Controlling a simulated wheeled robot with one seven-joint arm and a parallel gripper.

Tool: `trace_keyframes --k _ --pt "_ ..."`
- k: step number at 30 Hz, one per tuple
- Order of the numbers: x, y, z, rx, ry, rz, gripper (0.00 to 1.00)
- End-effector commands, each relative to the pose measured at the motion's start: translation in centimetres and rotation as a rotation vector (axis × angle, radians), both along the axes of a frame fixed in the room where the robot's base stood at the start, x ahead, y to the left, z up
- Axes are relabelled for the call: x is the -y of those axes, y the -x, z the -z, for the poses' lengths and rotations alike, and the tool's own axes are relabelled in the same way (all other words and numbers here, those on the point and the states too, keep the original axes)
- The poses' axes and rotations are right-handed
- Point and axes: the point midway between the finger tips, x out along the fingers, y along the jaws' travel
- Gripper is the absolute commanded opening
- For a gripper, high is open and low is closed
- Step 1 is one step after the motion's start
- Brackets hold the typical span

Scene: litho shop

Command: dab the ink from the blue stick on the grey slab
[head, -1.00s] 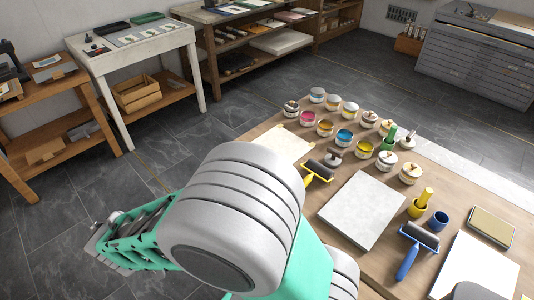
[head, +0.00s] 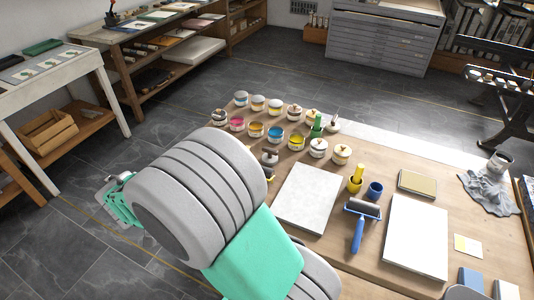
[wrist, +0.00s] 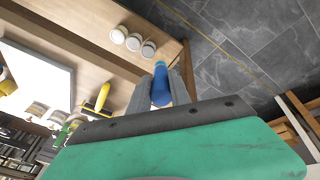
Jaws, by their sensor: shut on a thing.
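My gripper (wrist: 160,90) is shut on the blue stick (wrist: 160,86), which shows between the two grey fingers in the wrist view. I cannot tell from the picture how much ink is on it. The grey slab (head: 309,198) lies flat on the wooden table, pale and bare, to the right of my arm. The blue cup (head: 375,190) stands right of the slab with no stick showing in it.
Several ink jars (head: 276,133) stand in rows behind the slab. A yellow cup with its stick (head: 356,180) and a blue-handled roller (head: 359,226) are close to the slab's right side. A white sheet (head: 417,237) lies further right. Open floor (head: 100,262) is at the left.

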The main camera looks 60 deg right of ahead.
Motion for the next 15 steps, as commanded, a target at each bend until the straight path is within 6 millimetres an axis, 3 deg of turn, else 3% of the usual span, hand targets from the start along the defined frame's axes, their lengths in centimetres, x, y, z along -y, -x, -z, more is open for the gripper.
trace_keyframes --k 1,4,8,12,15 --pt "2.7 -0.3 -1.1 0.011 -0.009 0.132 0.00" --pt "8.3 -0.2 -2.2 0.045 -0.023 0.424 0.00" --pt "16.2 1.1 -3.5 0.102 -0.026 0.824 0.00" --pt "24.4 4.6 -4.5 0.168 -0.005 1.250 0.00" --pt "29.5 7.8 -4.9 0.212 0.024 1.527 0.00"
